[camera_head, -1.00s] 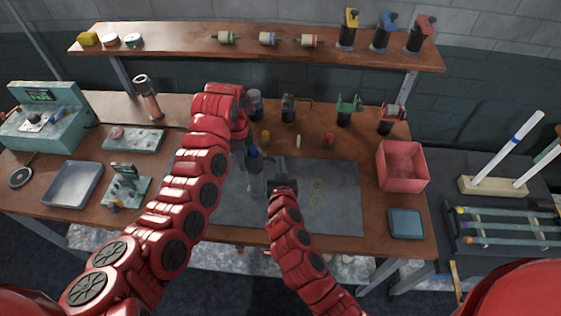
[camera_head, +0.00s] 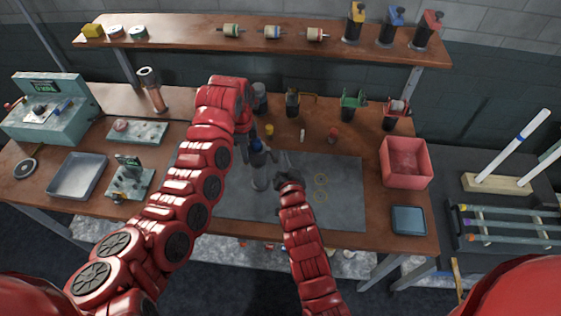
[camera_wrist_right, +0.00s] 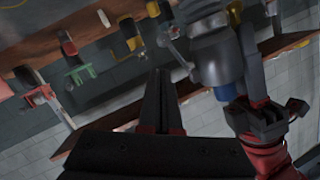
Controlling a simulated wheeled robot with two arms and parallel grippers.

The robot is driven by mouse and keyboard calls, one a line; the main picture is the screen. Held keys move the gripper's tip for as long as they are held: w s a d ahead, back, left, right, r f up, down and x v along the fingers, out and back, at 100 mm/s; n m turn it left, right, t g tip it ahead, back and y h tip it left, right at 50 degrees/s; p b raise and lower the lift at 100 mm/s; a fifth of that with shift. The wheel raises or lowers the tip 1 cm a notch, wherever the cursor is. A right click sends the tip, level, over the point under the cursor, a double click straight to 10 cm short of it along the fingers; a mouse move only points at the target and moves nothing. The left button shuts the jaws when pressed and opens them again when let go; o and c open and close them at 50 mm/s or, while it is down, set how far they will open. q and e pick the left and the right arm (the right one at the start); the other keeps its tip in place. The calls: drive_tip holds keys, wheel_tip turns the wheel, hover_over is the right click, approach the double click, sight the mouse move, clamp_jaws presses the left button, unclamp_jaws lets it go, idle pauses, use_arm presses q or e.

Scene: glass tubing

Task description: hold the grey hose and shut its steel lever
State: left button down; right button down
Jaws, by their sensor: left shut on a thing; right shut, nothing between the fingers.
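The right wrist view shows the hose (camera_wrist_right: 215,62) large and tilted, with a blue band. A thin steel lever (camera_wrist_right: 178,52) sticks out from its side. My right gripper (camera_head: 288,178) is shut and empty, just right of the hose. Its dark fingers (camera_wrist_right: 160,85) are together beside the lever, and I cannot tell whether they touch it.
The grey mat (camera_head: 340,205) is mostly clear to the right. A red bin (camera_head: 405,165) and a blue box (camera_head: 408,220) stand right of it. Several clamps and small parts stand behind. A metal tray (camera_head: 77,177) and a teal machine (camera_head: 50,110) are at left.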

drive_tip(key=r+v, duration=0.1)
drive_tip(key=v, duration=0.9)
drive_tip(key=shift+d+r, duration=0.25)
drive_tip(key=shift+d, duration=0.2)
drive_tip(key=c, duration=1.6)
unclamp_jaws()
drive_tip(key=c, duration=1.3)
unclamp_jaws()
drive_tip(key=shift+c, duration=0.2)
drive_tip(key=shift+o, duration=1.3)
wheel_tip(320, 180, down, 7)
drive_tip(key=n, duration=0.3)
drive_tip(key=shift+w+a+r+t+h, duration=0.2)
drive_tip(key=shift+r+t+h, duration=0.1)
drive_tip(key=shift+t, duration=0.1)
drive_tip(key=n+t+h, duration=0.1)
drive_tip(key=n+t, duration=0.1)
drive_tip(key=n, duration=0.1)
approach(275, 160)
drive_tip(key=w, duration=0.6)
drive_tip(key=w+f, duration=0.1)
drive_tip(key=w, duration=0.3)
drive_tip(key=shift+c, duration=0.2)
